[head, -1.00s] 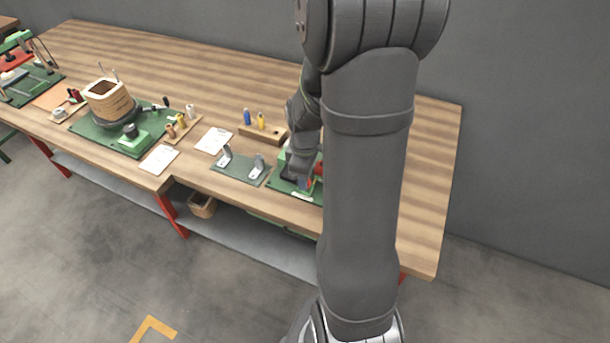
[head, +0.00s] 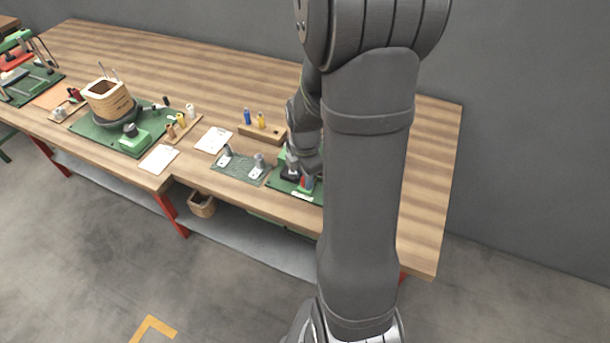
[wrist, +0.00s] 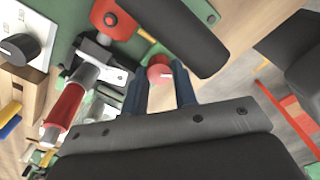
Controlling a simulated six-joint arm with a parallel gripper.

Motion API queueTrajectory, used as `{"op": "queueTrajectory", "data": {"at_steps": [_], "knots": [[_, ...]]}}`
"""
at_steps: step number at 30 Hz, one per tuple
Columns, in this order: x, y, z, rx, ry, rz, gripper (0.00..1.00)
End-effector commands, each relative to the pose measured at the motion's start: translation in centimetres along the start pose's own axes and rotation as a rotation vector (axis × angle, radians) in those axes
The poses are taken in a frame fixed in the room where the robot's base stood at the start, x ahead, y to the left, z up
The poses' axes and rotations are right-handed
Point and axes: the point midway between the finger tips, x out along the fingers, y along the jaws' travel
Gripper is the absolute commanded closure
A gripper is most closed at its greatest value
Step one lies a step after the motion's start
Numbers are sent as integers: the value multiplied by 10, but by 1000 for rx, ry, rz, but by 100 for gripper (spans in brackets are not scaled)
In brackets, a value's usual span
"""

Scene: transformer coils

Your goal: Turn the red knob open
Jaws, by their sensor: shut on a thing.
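The red knob (wrist: 159,70) shows in the wrist view between the two blue-grey fingertips of my gripper (wrist: 161,82). The fingers are shut on it from both sides. A pale mark shows on the knob's face. In the head view my gripper (head: 303,180) is low over the green board at the front of the bench, and a bit of red shows there; my arm hides most of that station.
A dark green plate with two metal brackets (head: 258,164) lies just left of my gripper. A wooden block with a blue and a yellow piece (head: 262,133) stands behind. In the wrist view, a red-handled tool (wrist: 66,110) and a dark cylinder (wrist: 185,38) are close by.

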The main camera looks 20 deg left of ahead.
Motion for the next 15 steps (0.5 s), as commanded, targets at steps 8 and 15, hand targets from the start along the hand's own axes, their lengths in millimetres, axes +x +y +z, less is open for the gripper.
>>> {"op": "queueTrajectory", "data": {"at_steps": [8,15], "knots": [[-1,0,0,-63,0,2,97],[-1,0,0,-70,0,2,97]]}}
